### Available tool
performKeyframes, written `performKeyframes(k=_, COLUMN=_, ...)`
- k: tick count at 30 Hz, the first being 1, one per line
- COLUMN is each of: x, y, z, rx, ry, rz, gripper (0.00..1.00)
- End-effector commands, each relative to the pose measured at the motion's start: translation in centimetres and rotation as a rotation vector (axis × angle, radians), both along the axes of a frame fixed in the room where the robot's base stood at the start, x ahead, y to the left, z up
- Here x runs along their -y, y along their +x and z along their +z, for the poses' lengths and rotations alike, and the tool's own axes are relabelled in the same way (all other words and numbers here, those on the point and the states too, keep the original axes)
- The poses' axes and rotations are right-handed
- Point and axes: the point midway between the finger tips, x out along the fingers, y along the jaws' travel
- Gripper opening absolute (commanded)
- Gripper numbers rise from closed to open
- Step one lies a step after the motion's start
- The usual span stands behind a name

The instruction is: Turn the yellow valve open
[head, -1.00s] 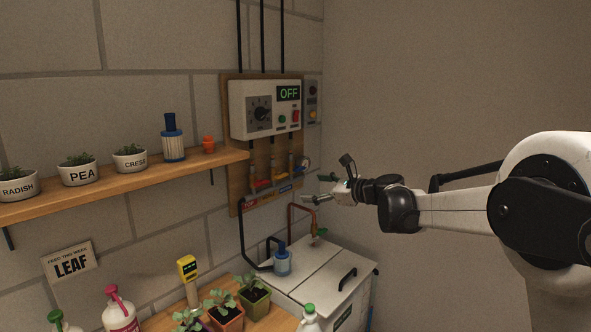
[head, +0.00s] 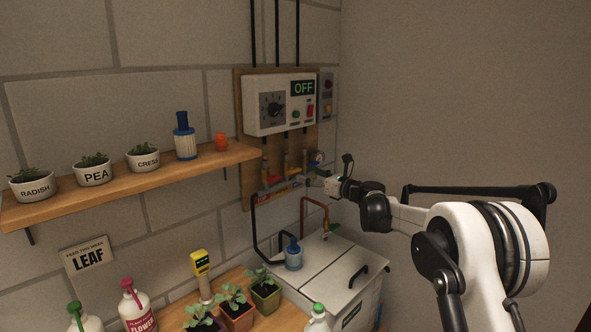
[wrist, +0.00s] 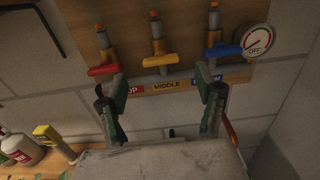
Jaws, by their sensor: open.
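The yellow valve (wrist: 157,61) sits on the middle pipe, above the MIDDLE label, in the wrist view. Its handle lies crosswise to the pipe. In the head view the yellow valve (head: 287,169) is small, below the control box. My gripper (wrist: 160,80) is open and empty; its fingers are spread wide and appear to either side of the yellow valve, below it in the picture. I cannot tell the remaining distance to it. In the head view my gripper (head: 317,180) is just right of the valve panel.
A red valve (wrist: 103,67) is left of the yellow one and a blue valve (wrist: 222,50) right, beside a gauge (wrist: 257,40) marked OFF. The control box (head: 279,104) above reads OFF. The plant shelf (head: 130,183) is left. A white chest (head: 335,270) stands below.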

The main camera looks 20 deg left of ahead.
Motion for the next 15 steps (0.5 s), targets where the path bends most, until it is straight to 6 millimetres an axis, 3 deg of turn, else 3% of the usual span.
performKeyframes(k=9, x=-4.8, y=1.9, z=0.1, rx=0.001, ry=0.000, rz=0.000, gripper=0.67)
performKeyframes(k=15, x=-6.4, y=2.7, z=0.1, rx=0.001, ry=0.000, rz=0.000, gripper=0.67)
